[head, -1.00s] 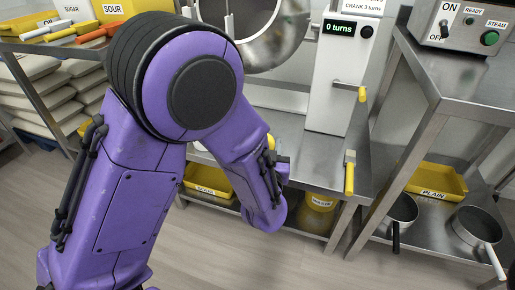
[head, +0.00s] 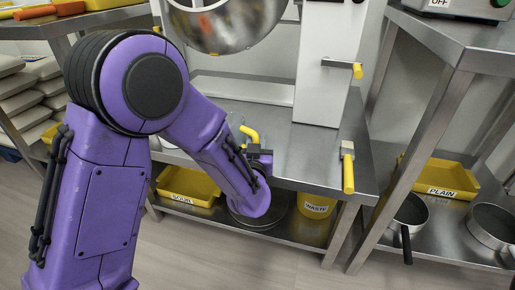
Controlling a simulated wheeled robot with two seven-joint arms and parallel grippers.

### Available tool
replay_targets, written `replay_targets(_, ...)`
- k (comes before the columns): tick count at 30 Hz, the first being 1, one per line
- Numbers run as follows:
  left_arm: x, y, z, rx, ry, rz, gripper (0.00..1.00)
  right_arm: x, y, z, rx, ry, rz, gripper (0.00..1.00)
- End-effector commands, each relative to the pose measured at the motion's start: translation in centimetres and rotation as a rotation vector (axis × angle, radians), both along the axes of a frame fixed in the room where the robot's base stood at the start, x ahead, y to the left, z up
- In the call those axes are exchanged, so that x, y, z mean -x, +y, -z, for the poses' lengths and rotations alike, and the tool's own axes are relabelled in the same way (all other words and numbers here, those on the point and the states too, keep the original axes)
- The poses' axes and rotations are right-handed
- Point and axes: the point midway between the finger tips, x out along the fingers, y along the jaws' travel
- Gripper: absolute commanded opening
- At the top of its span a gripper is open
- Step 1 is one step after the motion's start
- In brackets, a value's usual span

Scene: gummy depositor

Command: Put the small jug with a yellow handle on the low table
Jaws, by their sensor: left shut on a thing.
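My left gripper (head: 260,156) is shut on the small jug, at its yellow handle (head: 250,134). The jug's clear body (head: 235,122) shows only faintly behind my left arm, and most of it is hidden. The gripper and jug are over the front part of the low steel table (head: 270,117), left of the white machine. I cannot tell whether the jug touches the tabletop. My right gripper is out of view.
A white crank machine (head: 325,75) stands on the table, with a yellow-handled lever (head: 347,170) at the front edge. Below are a yellow tray (head: 188,187) and waste bucket (head: 317,206). A taller steel table (head: 470,45) stands right.

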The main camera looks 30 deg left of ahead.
Motion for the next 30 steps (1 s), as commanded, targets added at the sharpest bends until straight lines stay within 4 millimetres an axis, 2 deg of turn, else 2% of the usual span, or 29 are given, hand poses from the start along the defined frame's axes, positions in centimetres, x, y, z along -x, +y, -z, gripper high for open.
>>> replay_targets(5, 0.0, 0.0, 0.3, -0.002, 0.001, 0.000, 0.00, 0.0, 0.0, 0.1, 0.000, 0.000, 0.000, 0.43)
replay_targets(6, 0.0, 0.0, 0.2, -0.001, 0.000, 0.000, 0.33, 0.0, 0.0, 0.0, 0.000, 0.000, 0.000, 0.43)
replay_targets(8, 0.0, 0.0, 0.2, -0.001, 0.000, 0.000, 0.49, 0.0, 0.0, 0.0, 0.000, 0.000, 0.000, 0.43)
replay_targets(19, 0.5, -0.3, -0.2, 0.000, 0.001, 0.002, 0.49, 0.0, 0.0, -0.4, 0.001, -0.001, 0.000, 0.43)
replay_targets(23, 3.0, -1.4, -0.4, -0.005, 0.004, 0.003, 0.49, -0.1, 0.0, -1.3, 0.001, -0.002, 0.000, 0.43)
replay_targets(29, 8.1, -3.8, -0.4, -0.004, 0.003, 0.004, 0.49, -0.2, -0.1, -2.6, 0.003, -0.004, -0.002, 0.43)
replay_targets(30, 8.7, -4.1, -0.8, -0.006, 0.005, 0.003, 0.49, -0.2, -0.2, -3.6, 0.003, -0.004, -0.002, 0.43)
